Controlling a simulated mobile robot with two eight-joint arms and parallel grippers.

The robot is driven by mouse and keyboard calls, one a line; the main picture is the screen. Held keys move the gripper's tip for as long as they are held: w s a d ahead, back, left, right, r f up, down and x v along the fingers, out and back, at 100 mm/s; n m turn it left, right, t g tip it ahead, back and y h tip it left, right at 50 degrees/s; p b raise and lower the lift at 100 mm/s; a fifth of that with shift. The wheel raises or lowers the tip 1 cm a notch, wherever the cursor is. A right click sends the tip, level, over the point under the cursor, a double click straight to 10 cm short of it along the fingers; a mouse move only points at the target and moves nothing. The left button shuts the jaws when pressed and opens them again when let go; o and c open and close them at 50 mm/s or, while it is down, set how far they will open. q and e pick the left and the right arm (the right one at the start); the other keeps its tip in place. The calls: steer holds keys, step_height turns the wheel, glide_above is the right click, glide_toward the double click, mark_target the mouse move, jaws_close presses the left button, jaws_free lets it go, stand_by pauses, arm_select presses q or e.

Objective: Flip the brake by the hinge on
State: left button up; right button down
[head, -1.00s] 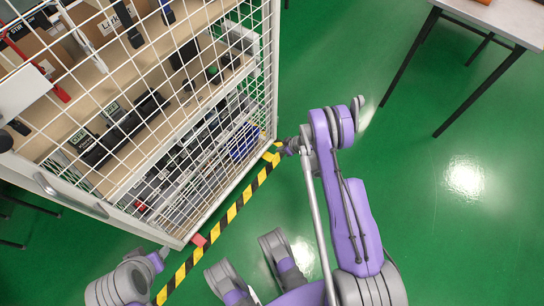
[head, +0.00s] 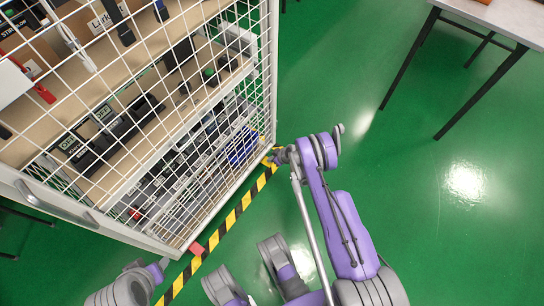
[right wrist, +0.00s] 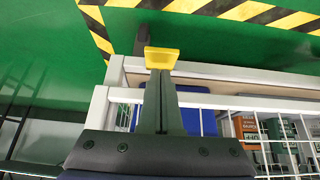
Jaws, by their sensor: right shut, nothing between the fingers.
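A yellow brake pedal (head: 269,159) sits at the right bottom corner of the white wire cage (head: 275,70). It also shows in the right wrist view (right wrist: 162,57). A red brake pedal (head: 196,248) sits at the cage's near bottom corner. My right gripper (head: 281,156) is beside the yellow pedal. In the right wrist view its shut fingers (right wrist: 160,76) hold nothing and point at the pedal; I cannot tell if they touch it. My left gripper (head: 163,263) shows only in part near the cage's near corner. I cannot tell which corner has the hinge.
The cage holds shelves with testers, boxes and tools. Yellow-black tape (head: 235,213) runs on the green floor along the cage's foot. A grey table (head: 500,22) stands at the upper right. The floor (head: 410,190) between the cage and table is free.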

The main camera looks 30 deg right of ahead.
steer(key=shift+s+f, duration=0.1)
steer(key=shift+f, duration=0.45)
steer(key=shift+s+d+f+b, duration=0.15)
steer(key=shift+s+f+b, duration=0.1)
steer(key=shift+f+b, duration=0.3)
steer(key=shift+s+d+f+b, duration=0.1)
steer(key=shift+s+f+b, duration=0.2)
steer(key=shift+b, duration=0.3)
steer(key=shift+r+p, duration=0.35)
steer(key=shift+r, duration=0.4)
